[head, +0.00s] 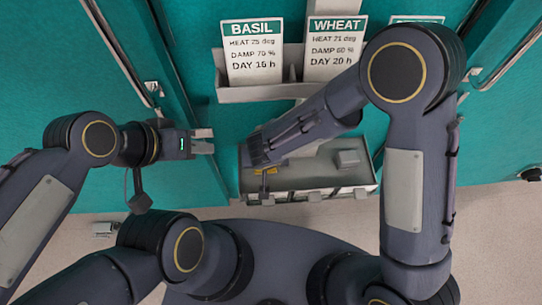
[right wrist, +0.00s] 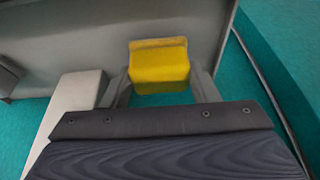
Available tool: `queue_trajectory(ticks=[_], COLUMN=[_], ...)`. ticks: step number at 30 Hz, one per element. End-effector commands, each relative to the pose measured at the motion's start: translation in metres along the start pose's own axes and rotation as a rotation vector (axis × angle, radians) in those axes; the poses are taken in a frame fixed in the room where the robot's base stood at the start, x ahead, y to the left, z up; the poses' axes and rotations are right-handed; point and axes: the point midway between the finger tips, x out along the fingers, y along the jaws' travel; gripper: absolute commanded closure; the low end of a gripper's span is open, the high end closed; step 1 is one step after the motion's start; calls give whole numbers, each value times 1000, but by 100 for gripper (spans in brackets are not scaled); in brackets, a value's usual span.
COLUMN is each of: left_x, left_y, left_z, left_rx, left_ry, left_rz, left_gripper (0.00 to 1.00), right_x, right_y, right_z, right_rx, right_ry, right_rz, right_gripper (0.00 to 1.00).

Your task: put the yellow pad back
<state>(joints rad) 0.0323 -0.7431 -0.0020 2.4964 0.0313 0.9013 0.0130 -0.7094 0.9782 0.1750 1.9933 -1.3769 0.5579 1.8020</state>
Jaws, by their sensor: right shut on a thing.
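The yellow pad (right wrist: 160,64) shows in the right wrist view between the two fingers of my right gripper (right wrist: 160,88), which is shut on it. In the head view, only a small yellow patch of the pad (head: 270,170) shows beside my right gripper (head: 265,179), over the left part of a grey tray (head: 367,172). My right arm hides part of that tray. I cannot tell if the pad touches the tray. My left gripper (head: 204,141) is open and empty, left of the tray, in front of the teal door.
A grey block (head: 348,158) sits at the right of the tray. Above it, a grey holder (head: 252,94) carries a BASIL card (head: 253,52) and a WHEAT card (head: 335,48); a third card is mostly hidden. Teal doors (head: 205,185) with metal handles stand behind. Pale floor is clear at the lower right.

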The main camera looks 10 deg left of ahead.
Motion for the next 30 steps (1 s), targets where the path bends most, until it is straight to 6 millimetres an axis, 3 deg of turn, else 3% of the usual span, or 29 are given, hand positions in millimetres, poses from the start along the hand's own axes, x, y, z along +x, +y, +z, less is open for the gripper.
queue_trajectory(ticks=[3,12,13,17,26,30], left_x=[5,5,5,5,4,2], left_y=[-2,-2,-2,-2,-2,-1], left_z=[3,3,2,2,2,1], left_rx=[0,0,0,0,0,0], left_ry=[0,0,0,0,0,0], left_rz=[0,0,0,0,0,0], left_gripper=[64,64,64,64,64,64], right_x=[10,10,10,9,8,-3], right_y=[-3,-3,-3,-3,-3,-4], right_z=[11,11,11,11,10,9], right_rx=[-3,0,0,0,0,1], right_ry=[0,1,1,1,1,4], right_rz=[0,0,0,0,0,-2], right_gripper=[64,64,43,26,24,24])
